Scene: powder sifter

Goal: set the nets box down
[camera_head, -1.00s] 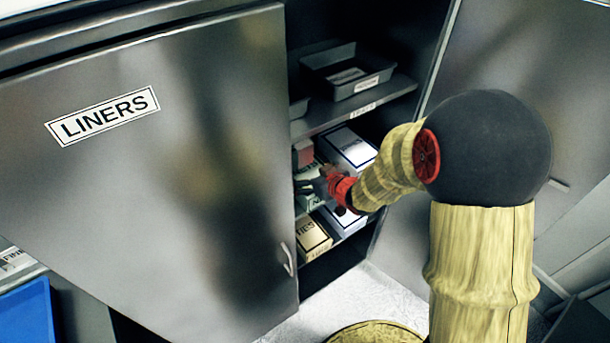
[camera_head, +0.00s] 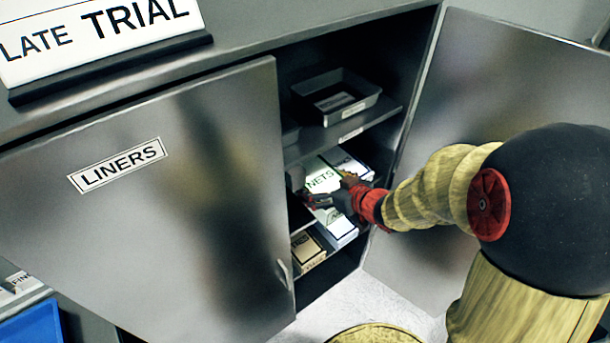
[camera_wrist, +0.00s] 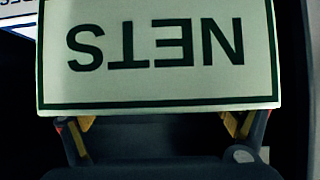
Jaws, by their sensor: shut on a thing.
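The nets box (camera_head: 322,181) is pale with a dark-bordered NETS label. It is inside the open cabinet, in front of the middle shelf's other boxes. My gripper (camera_head: 325,200) is shut on its near side. In the wrist view the nets box (camera_wrist: 155,55) fills the top, its lettering upside down, with the fingers of my gripper (camera_wrist: 158,125) at its lower edge. Whether its underside touches anything is hidden.
A grey tray (camera_head: 340,97) sits on the upper shelf (camera_head: 362,122). A white box (camera_head: 345,162) is behind the nets box. A TIES box (camera_head: 305,247) and another white box (camera_head: 338,231) are below. The LINERS door (camera_head: 170,215) closes the left; an open door (camera_head: 490,110) stands right.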

